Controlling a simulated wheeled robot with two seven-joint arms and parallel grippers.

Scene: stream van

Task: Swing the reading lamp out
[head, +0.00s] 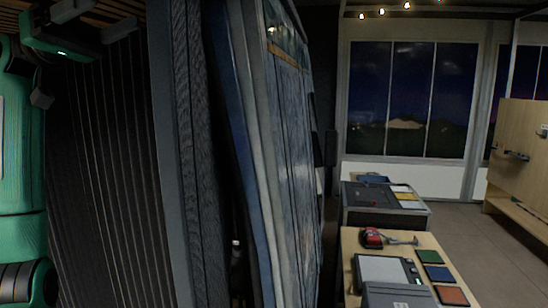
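I cannot make out a reading lamp in the head view. A green arm link of mine stands upright along the left edge. At the upper left, a dark green block with a small lit green light looks like the hand end of my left arm. The dark tip of this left gripper (119,30) lies in front of a dark slatted panel (105,150). Its fingers are too dark to tell apart, and I cannot tell whether it touches the panel. My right gripper is not in view.
Tall panels (285,140) fill the middle left, close by. A wooden table (432,245) at the lower right holds a red device (371,238), a grey box (385,270) and coloured tiles (428,256). Open floor (475,218) lies right of it, before a wooden cabinet (520,145).

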